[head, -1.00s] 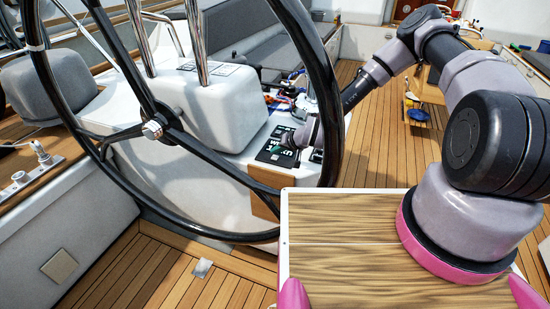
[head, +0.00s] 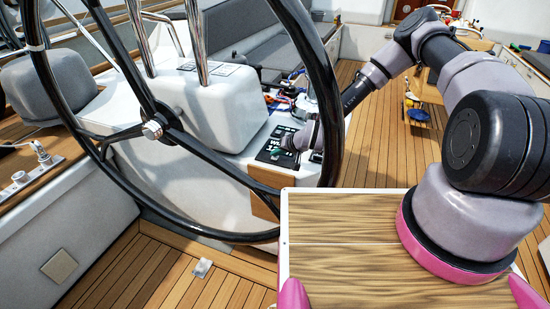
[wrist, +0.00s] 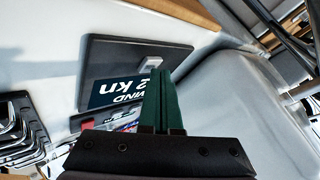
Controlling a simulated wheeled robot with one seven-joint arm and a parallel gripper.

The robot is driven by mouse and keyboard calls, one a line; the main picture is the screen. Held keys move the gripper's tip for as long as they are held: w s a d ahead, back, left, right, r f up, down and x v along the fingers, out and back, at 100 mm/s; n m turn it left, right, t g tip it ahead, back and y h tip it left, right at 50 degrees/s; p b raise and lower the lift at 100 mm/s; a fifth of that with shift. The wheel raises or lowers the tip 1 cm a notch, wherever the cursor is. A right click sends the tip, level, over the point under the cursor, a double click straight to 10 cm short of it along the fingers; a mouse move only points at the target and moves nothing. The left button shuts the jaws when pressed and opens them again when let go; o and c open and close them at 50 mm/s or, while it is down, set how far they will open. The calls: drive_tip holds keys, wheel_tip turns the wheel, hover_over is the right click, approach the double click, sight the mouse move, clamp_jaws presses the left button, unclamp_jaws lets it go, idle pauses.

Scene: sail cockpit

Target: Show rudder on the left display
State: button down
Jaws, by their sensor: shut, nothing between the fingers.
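A dark display (head: 268,154) is set in the white pedestal console, seen through the wheel in the head view. In the wrist view the display (wrist: 105,88) is close and upside down; its visible text reads "WIND" and "2 kn", the rest hidden behind my fingers. A light grey button (wrist: 167,62) sits on its dark frame. My gripper is shut and empty, with its green fingertips (wrist: 163,76) at the button's near edge; I cannot tell if they touch it. In the head view my gripper (head: 281,151) is over the display, partly covering it.
The black steering wheel (head: 336,120) stands between my body and the console. Coloured ropes (head: 288,98) lie beyond the console. A black slotted part (wrist: 18,128) is at the left in the wrist view.

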sight(277, 159)
drive_tip(key=shift+f, duration=0.35)
drive_tip(key=shift+r, duration=0.1)
idle(0.4)
drive_tip(key=shift+r, duration=0.8)
drive_tip(key=shift+r, duration=2.55)
